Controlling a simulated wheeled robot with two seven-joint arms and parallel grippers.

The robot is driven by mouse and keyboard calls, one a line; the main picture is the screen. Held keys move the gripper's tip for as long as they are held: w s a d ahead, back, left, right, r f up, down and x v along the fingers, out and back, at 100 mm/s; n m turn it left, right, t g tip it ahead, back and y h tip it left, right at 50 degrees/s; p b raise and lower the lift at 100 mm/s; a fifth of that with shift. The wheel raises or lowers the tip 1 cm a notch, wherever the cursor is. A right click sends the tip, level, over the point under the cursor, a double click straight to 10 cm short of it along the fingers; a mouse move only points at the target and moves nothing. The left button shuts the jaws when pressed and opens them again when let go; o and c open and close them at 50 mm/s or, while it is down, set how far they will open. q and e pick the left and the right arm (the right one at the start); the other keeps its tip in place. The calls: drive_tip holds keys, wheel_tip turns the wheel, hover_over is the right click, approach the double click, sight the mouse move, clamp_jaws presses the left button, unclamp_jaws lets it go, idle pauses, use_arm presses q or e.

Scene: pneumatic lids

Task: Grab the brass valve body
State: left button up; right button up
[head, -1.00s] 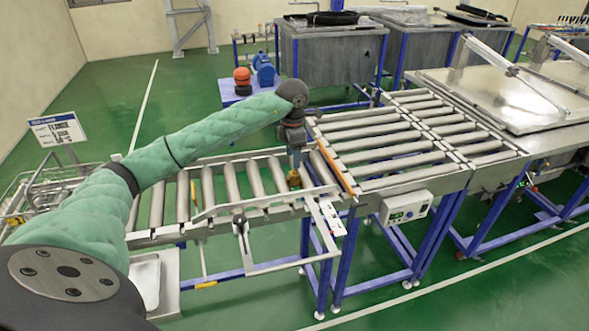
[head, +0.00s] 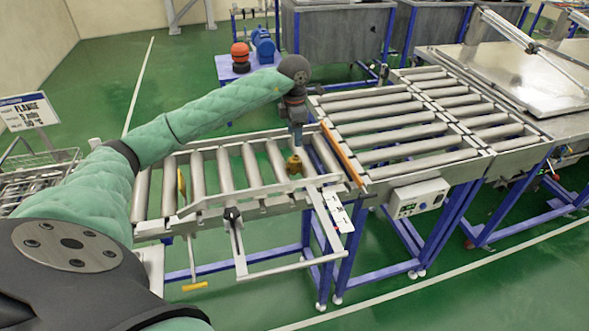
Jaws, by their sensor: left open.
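The brass valve body (head: 294,166) is a small golden piece on the rollers of the near conveyor (head: 223,170), close to its right end. My left arm comes in from the left in a green sleeve. My left gripper (head: 296,146) points down just above the valve body, with its fingertips at or very near the top of it. It is open; whether the fingers touch the brass cannot be told at this size. My right gripper is not in view.
An orange bar (head: 342,155) crosses the conveyor just right of the valve body. A metal rail (head: 255,195) runs along the near side. A wider roller table (head: 400,125) adjoins on the right, with a control box (head: 418,197) below its edge. A yellow piece (head: 181,184) stands further left.

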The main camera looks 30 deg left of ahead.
sight(294, 157)
use_arm(q)
wheel_tip(294, 157, down, 4)
drive_tip(key=b, duration=0.3)
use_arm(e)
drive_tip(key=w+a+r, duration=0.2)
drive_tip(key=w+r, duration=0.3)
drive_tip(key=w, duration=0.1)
use_arm(q)
drive_tip(key=shift+f, duration=0.35)
drive_tip(key=shift+f+p, duration=0.5)
drive_tip(key=shift+f, duration=0.55)
wheel_tip(294, 157, down, 4)
drive_tip(key=p, duration=0.3)
drive_tip(key=shift+s+r, duration=0.1)
drive_tip(key=shift+s, duration=0.05)
drive_tip(key=shift+a+f+p, duration=0.1)
drive_tip(key=shift+f+p, duration=0.25)
drive_tip(key=shift+f, duration=0.25)
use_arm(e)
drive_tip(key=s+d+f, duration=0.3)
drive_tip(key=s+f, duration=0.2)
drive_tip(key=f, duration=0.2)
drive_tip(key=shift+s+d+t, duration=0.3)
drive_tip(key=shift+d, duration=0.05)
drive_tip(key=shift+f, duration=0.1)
